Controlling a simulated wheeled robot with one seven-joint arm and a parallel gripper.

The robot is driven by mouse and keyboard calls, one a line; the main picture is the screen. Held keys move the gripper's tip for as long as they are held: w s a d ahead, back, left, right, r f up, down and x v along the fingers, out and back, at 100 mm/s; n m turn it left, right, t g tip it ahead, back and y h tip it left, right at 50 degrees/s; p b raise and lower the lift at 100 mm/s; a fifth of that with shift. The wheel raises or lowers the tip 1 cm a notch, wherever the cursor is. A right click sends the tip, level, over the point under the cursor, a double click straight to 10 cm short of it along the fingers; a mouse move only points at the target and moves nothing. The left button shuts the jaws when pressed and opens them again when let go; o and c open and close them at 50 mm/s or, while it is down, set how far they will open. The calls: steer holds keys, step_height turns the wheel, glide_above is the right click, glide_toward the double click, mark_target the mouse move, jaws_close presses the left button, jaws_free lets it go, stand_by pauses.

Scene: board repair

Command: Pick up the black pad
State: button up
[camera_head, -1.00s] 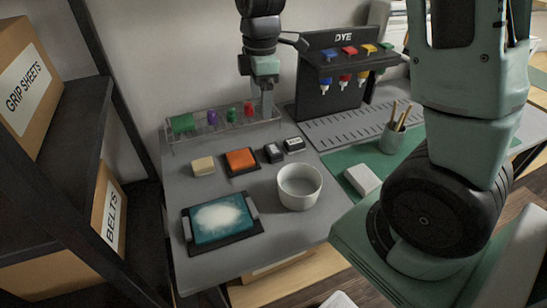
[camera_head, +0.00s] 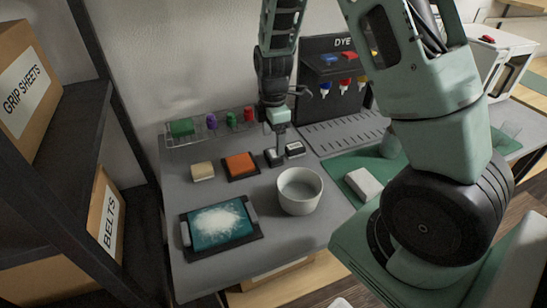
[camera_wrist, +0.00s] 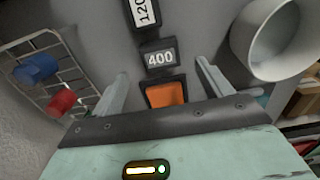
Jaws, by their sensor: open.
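Two small black pads with white labels lie on the grey bench. In the wrist view, the pad labelled 400 (camera_wrist: 159,57) appears between the fingers, and the pad labelled 120 (camera_wrist: 143,12) is beyond it at the top edge. My gripper (camera_wrist: 161,72) is open, with a finger on either side of the 400 pad in the picture. Contact cannot be told. In the head view, my gripper (camera_head: 276,158) is low over the 400 pad and mostly hides it. The 120 pad (camera_head: 295,149) is just to its right.
An orange pad (camera_head: 240,165) on a dark base and a beige block (camera_head: 203,171) lie to the left. A white bowl (camera_head: 299,191) stands in front. A wire rack (camera_head: 205,142) with coloured items is behind. A teal tray (camera_head: 220,223) sits front left.

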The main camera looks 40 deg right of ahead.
mark_target(274, 153)
step_height(274, 153, down, 5)
steer(key=shift+f, duration=0.1)
stand_by(0.3)
steer(key=c, duration=1.1)
steer(key=shift+c, duration=0.2)
step_height(274, 153, up, 10)
